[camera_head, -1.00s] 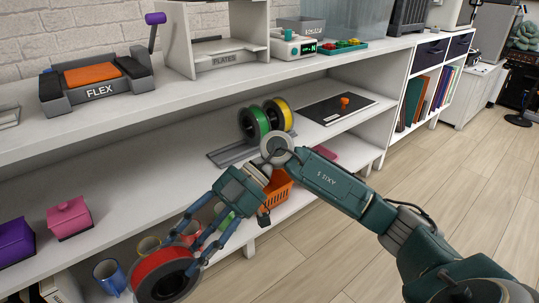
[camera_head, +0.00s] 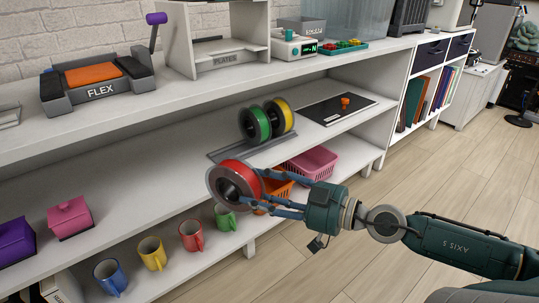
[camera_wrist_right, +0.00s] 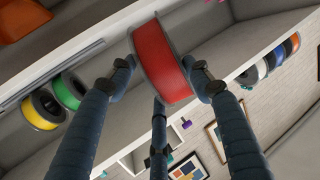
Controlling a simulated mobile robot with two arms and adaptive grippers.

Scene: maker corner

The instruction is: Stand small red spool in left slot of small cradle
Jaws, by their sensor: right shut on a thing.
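The red spool (camera_head: 232,181) is held by my right gripper (camera_head: 255,188), which is shut on it in front of the middle shelf. In the right wrist view the red spool (camera_wrist_right: 161,60) sits between the fingers of my right gripper (camera_wrist_right: 160,75). The small cradle (camera_head: 228,153) is a low grey rack on the middle shelf. A green spool (camera_head: 256,124) and a yellow spool (camera_head: 285,115) stand upright in it, and its left part shows bare. The held spool is apart from the cradle, toward the front left. My left gripper is out of view.
Several mugs, one of them blue (camera_head: 110,276), stand on the lower shelf with a pink basket (camera_head: 313,161). A dark board (camera_head: 335,108) with an orange knob lies right of the cradle. The shelf (camera_head: 120,190) left of the cradle is largely clear.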

